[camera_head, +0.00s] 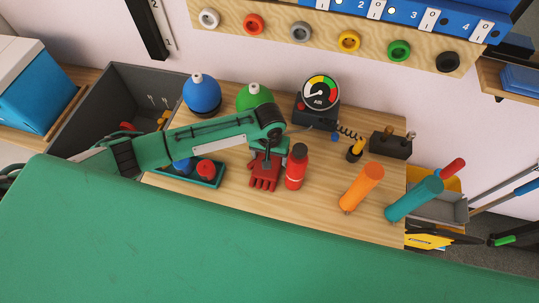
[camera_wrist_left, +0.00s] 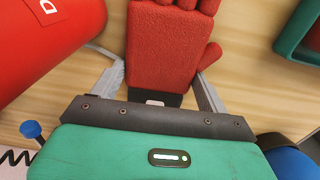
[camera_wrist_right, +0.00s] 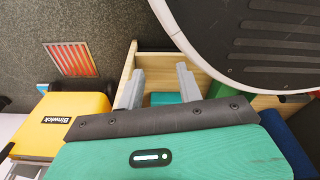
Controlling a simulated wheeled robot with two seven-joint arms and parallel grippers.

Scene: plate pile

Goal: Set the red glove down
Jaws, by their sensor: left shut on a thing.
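The red glove (camera_head: 264,179) is at the middle of the wooden table (camera_head: 310,204), its fingers pointing to the front. My left gripper (camera_head: 266,157) is shut on its dark cuff. In the left wrist view the glove (camera_wrist_left: 168,50) lies between the two grey fingers of this gripper (camera_wrist_left: 160,88), with wood behind it. I cannot tell whether the glove touches the table. My right gripper (camera_wrist_right: 161,80) is open and empty in the right wrist view, near a wooden edge; the head view does not show it.
A red bottle (camera_head: 296,168) stands close to the right of the glove. A teal tray (camera_head: 205,175) with blue and red knobs is close on the left. A gauge (camera_head: 320,92) stands behind. Bare wood lies front of the bottle.

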